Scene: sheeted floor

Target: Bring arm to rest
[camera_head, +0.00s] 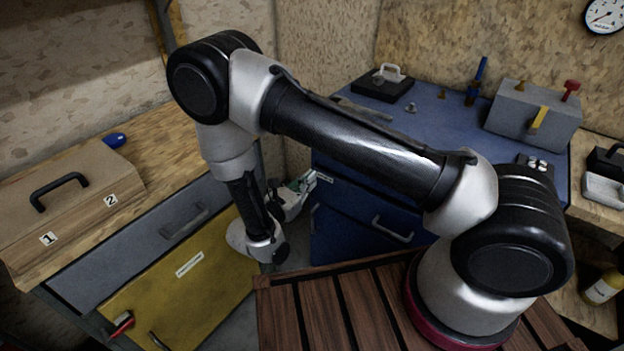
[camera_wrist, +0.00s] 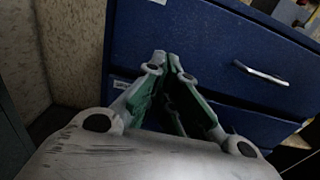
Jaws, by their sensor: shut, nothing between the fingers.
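My arm is folded across the middle of the head view, its far links bent down. My gripper (camera_head: 303,184) shows partly behind the forearm, in front of the blue cabinet (camera_head: 337,196). In the wrist view my gripper (camera_wrist: 166,62) has its green and grey fingers brought together at the tips, with nothing between them. The blue drawer fronts (camera_wrist: 200,40) with a metal handle (camera_wrist: 261,73) fill the wrist view beyond the fingers. I cannot tell the exact gap between the fingertips and the drawers.
A wooden box (camera_head: 75,205) with a black handle stands on the left bench, above a grey drawer and a yellow drawer (camera_head: 190,290). A grey box (camera_head: 535,115) and a black case (camera_head: 382,86) stand on the blue cabinet top. A yellow bottle (camera_head: 603,287) is at right.

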